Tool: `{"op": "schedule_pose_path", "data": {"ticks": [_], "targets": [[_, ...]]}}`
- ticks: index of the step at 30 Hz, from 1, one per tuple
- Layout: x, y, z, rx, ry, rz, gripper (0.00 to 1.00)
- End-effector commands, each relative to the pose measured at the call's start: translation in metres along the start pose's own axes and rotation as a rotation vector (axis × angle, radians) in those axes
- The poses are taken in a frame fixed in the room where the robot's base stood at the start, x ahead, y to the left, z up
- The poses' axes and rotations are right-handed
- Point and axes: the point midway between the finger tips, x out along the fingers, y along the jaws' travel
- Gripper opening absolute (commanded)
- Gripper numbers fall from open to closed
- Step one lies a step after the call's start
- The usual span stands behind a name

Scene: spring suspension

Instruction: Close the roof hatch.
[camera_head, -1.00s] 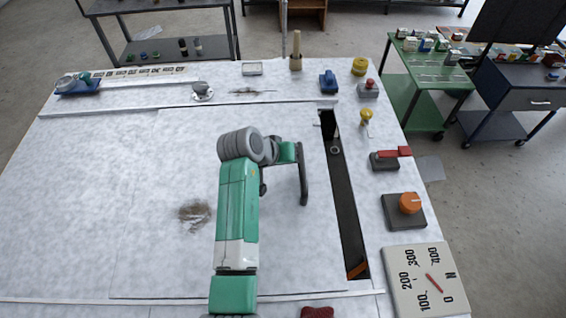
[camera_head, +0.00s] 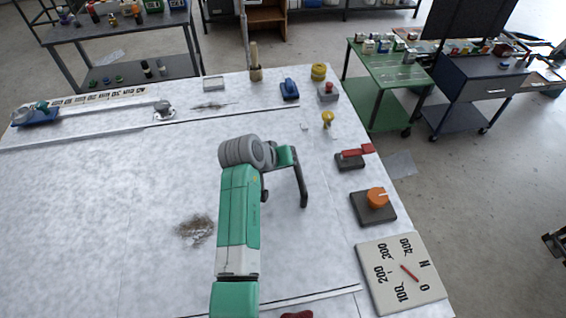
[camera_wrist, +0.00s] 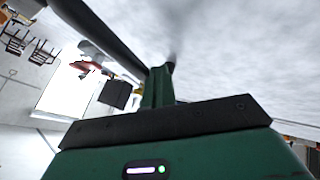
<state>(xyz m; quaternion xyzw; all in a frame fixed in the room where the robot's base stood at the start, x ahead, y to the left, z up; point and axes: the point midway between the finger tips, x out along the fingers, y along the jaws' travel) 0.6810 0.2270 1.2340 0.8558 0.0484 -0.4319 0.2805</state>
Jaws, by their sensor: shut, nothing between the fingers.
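The white roof panel (camera_head: 318,235) shows a continuous surface to the right of my arm in the head view. No dark slot shows there now, and the hatch looks shut. The hatch cover's own edges are hard to tell from the panel. My gripper (camera_head: 304,203) is a dark, narrow end pointing down over the panel. It is shut and empty; whether it touches the surface I cannot tell. In the wrist view the gripper's tip (camera_wrist: 168,68) lies close against the blurred white surface.
On the right edge stand a yellow knob (camera_head: 327,119), a red lever switch (camera_head: 354,157), an orange rotary knob (camera_head: 375,197) and a dial (camera_head: 400,272). A brown smudge (camera_head: 195,229) lies left of my arm. The left panel is largely clear.

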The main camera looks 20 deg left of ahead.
Motion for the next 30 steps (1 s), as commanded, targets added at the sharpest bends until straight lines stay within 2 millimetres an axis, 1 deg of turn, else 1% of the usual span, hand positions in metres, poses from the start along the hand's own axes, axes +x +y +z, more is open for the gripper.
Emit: {"op": "schedule_pose_path", "data": {"ticks": [2, 4, 8, 12, 15, 19, 21, 24, 30], "targets": [[0.001, 0.0, 0.002, 0.003, -0.004, 0.004, 0.0], [-0.002, -0.007, 0.003, 0.002, -0.005, 0.003, 0.0], [-0.013, -0.035, 0.006, 0.003, -0.006, 0.001, 0.0], [-0.052, -0.036, 0.006, 0.008, 0.0, 0.002, 0.0], [-0.076, -0.036, 0.006, 0.008, -0.001, 0.002, 0.0], [-0.099, -0.036, 0.005, 0.007, -0.001, 0.002, 0.0], [-0.106, -0.036, 0.005, 0.006, -0.003, 0.002, 0.0], [-0.112, -0.036, 0.006, 0.006, -0.005, 0.002, 0.0], [-0.113, -0.036, 0.005, 0.005, -0.005, 0.001, 0.0]]}}
